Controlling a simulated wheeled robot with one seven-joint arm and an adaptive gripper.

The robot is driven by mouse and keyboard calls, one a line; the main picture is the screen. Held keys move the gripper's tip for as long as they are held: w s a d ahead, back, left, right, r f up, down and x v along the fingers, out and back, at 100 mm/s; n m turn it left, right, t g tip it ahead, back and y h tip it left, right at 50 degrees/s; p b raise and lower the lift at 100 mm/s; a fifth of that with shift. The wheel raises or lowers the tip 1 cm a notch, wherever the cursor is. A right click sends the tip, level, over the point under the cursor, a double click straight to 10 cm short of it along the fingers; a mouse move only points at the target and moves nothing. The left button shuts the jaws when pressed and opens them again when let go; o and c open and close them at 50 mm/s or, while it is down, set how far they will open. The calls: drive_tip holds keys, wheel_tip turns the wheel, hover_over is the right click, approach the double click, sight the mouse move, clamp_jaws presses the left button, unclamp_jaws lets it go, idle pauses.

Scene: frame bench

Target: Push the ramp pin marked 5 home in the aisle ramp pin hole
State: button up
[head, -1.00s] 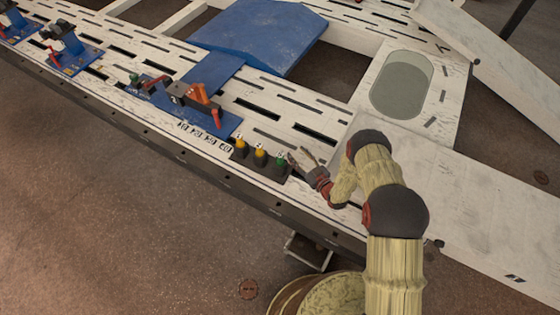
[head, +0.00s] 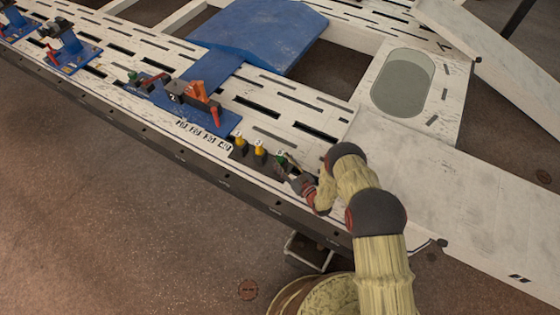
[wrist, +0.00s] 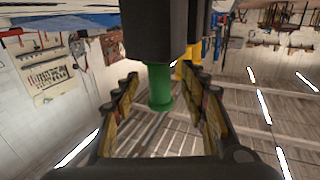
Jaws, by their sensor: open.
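A green pin (head: 281,157) stands at the right end of a row with two yellow pins (head: 241,142) in a dark holder (head: 258,160) on the bench edge. No number on the pins is readable. My gripper (head: 284,166) is at the green pin. In the wrist view, which looks upside down, the green pin (wrist: 160,90) lies between the two open fingers of my gripper (wrist: 165,98), with a gap visible on each side. A yellow pin (wrist: 188,63) shows behind it. I cannot make out the aisle ramp pin hole.
A blue fixture with orange-red handles (head: 195,98) stands left of the pins, with a lettered strip (head: 204,134) before it. A white ramp plate (head: 450,195) lies to the right. A blue panel (head: 260,35) lies at the back.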

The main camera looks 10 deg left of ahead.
drive_tip(key=shift+w+a, duration=0.3)
drive_tip(key=shift+w, duration=0.05)
drive_tip(key=shift+r, duration=0.1)
drive_tip(key=shift+c, duration=0.8)
clamp_jaws()
